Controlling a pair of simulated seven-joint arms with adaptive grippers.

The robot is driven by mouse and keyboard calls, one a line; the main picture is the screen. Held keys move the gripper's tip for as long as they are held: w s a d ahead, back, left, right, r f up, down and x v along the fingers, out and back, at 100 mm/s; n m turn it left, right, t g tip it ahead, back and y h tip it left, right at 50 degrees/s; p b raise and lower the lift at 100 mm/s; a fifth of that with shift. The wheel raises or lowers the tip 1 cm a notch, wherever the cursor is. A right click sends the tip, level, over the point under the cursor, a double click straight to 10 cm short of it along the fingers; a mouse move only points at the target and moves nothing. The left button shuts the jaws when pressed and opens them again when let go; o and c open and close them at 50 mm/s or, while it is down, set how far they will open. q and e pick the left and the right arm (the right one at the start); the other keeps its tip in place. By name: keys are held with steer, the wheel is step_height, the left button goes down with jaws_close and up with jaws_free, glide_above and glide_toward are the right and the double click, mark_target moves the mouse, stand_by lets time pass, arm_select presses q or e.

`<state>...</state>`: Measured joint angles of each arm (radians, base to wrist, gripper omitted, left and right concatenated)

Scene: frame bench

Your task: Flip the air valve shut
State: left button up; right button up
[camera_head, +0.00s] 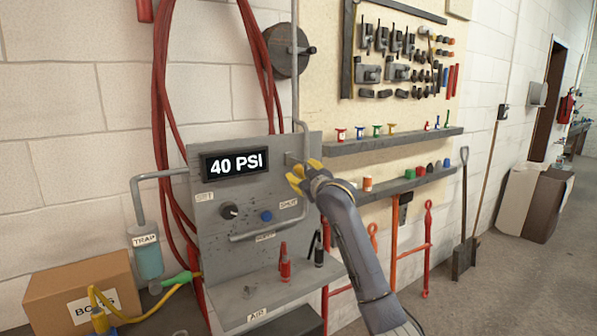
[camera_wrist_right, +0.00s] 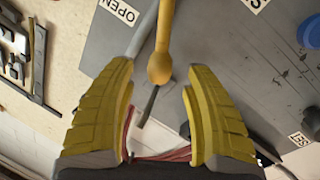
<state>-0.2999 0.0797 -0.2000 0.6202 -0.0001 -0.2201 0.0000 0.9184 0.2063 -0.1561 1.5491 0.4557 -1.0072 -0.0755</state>
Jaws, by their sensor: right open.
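The air valve's yellow lever (camera_wrist_right: 162,45) shows in the right wrist view, reaching down from the top edge, with its rounded end between my fingertips. A grey pipe runs beside it. An OPEN label (camera_wrist_right: 119,11) is left of the lever; part of another label is at the top right. In the head view, a SHUT label (camera_head: 289,204) sits on the grey panel (camera_head: 215,237), just below my right gripper (camera_head: 302,173). That gripper is open at the panel's upper right, its yellow fingers on either side of the lever; contact is unclear. It hides most of the valve there.
The panel carries a 40 PSI display (camera_head: 235,164), a black knob (camera_head: 229,211) and a blue button (camera_head: 266,216). Two shelves (camera_head: 395,140) with small parts stick out to the right. Red hoses (camera_head: 160,100) hang at the left. A cardboard box (camera_head: 80,288) stands at the lower left.

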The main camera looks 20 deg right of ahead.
mark_target(301, 172)
steer(key=shift+w+a, duration=0.1)
steer(key=shift+w, duration=1.7)
steer(key=shift+c, duration=0.4)
jaws_close()
